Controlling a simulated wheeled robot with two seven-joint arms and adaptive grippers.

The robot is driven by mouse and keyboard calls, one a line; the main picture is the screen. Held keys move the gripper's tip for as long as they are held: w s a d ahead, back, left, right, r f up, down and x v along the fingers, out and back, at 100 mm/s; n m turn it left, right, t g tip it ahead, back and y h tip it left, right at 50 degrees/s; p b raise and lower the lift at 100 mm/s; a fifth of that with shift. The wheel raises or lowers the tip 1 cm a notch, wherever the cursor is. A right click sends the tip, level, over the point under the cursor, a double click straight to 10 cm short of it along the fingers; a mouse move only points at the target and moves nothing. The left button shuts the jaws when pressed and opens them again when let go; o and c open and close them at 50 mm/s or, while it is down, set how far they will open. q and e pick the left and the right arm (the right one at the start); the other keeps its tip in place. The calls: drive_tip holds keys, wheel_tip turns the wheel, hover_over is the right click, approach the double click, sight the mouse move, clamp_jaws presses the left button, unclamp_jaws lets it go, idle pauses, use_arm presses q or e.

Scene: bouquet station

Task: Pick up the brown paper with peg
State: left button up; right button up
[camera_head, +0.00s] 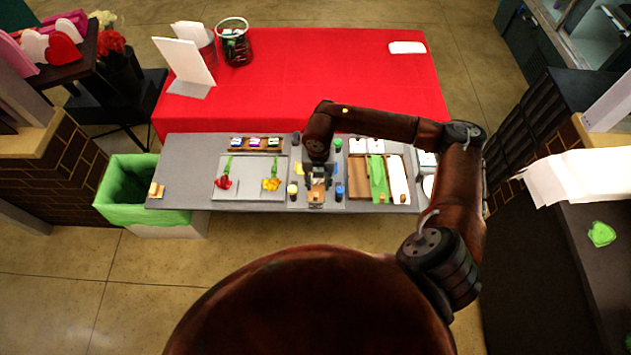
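My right gripper (317,190) points down over the middle of the grey work table. Small tan-brown material (316,197) shows at its fingertips, but I cannot tell whether the fingers hold it or it lies beneath them. To the right is a wooden tray with three compartments. Its left compartment (358,178) shows only brown, and I cannot tell paper from bare wood there. The middle one holds green paper (378,178) and the right one white paper (397,180), each with a small peg-like piece at its near end. My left gripper is out of view.
A board (240,195) with a red and a yellow flower lies left of my gripper. Small yellow and blue jars (340,192) stand close around it. A green-lined bin (130,185) is at the left. The red table (330,80) behind is mostly clear.

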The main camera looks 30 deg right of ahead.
sight(316, 190)
drive_tip(key=shift+w+a+f+p, duration=0.1)
drive_tip(key=shift+a+f+p, duration=0.15)
drive_tip(key=shift+f, duration=0.95)
drive_tip(key=shift+w+a+f+p, duration=0.15)
drive_tip(key=shift+f+p, duration=0.1)
drive_tip(key=shift+f, duration=0.9)
drive_tip(key=shift+s, duration=0.1)
clamp_jaws()
